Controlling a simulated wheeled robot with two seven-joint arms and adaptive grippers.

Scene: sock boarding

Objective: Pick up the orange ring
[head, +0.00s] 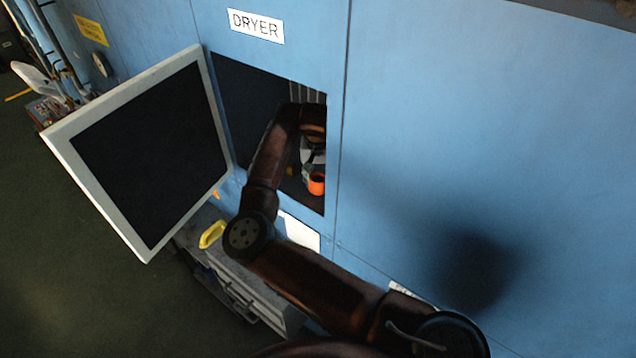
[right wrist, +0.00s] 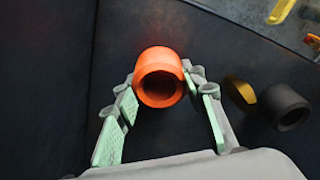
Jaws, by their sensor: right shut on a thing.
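The orange ring (head: 317,184) shows inside the dryer opening in the head view, at the end of my right arm. In the right wrist view the orange ring (right wrist: 160,77) sits between the fingertips of my right gripper (right wrist: 160,88), with its round hole facing the camera. The right gripper (head: 308,174) is shut on the ring, one finger on each side. In the head view my arm partly hides the gripper. My left gripper is not in view.
The blue dryer wall (head: 440,120) surrounds the opening. Its white-framed door (head: 90,104) stands open at the left. A yellow handle-shaped thing (head: 212,234) lies on a grey surface below. In the wrist view a dark ring (right wrist: 285,107) and a yellow piece (right wrist: 241,90) lie right of the gripper.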

